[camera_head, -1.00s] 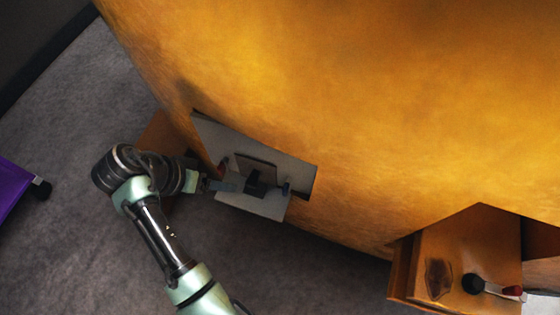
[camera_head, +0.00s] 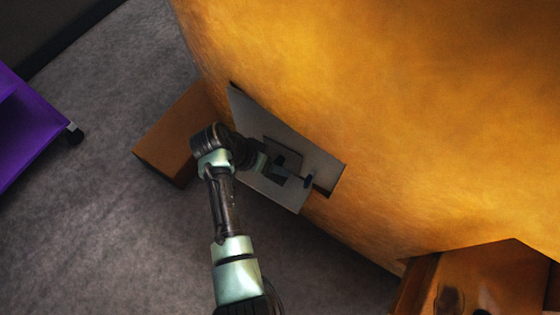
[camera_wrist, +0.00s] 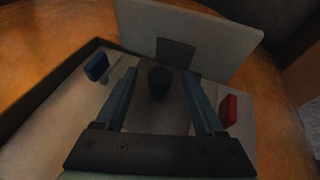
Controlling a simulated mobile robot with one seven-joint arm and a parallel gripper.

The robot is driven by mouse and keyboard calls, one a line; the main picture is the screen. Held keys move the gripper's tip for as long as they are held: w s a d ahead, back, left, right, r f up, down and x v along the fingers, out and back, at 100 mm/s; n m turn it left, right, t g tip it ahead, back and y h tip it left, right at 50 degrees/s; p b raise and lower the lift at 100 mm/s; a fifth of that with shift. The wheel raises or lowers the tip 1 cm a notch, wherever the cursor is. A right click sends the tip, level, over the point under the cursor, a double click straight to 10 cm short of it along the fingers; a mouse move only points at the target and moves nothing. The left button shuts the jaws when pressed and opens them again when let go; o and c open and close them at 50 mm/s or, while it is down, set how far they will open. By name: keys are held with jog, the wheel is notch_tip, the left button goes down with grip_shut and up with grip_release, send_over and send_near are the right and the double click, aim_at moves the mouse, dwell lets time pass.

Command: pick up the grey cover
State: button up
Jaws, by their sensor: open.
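The grey cover appears to be the light grey plate (camera_wrist: 215,38) standing at the back of the wrist view, with a dark square on its face. In the head view, grey plates (camera_head: 318,160) show against the orange casting, partly hidden by my arm. I cannot tell where the cover ends and the surface below it begins. A dark round knob (camera_wrist: 159,84) stands in front of the plate. My gripper (camera_wrist: 160,74) is open, one finger on each side of the knob; contact is not clear. In the head view my gripper (camera_head: 272,171) is at the grey plates.
A blue tab (camera_wrist: 96,67) is left of my fingers and a red tab (camera_wrist: 229,110) right. The large orange casting (camera_head: 400,120) fills the upper right. An orange box (camera_head: 175,140) and a purple cart (camera_head: 30,115) stand left. Grey floor is clear between them.

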jog(key=shift+w+d+f, duration=0.1)
jog(key=shift+d+f, duration=0.2)
jog(key=shift+f, duration=0.25)
grip_shut()
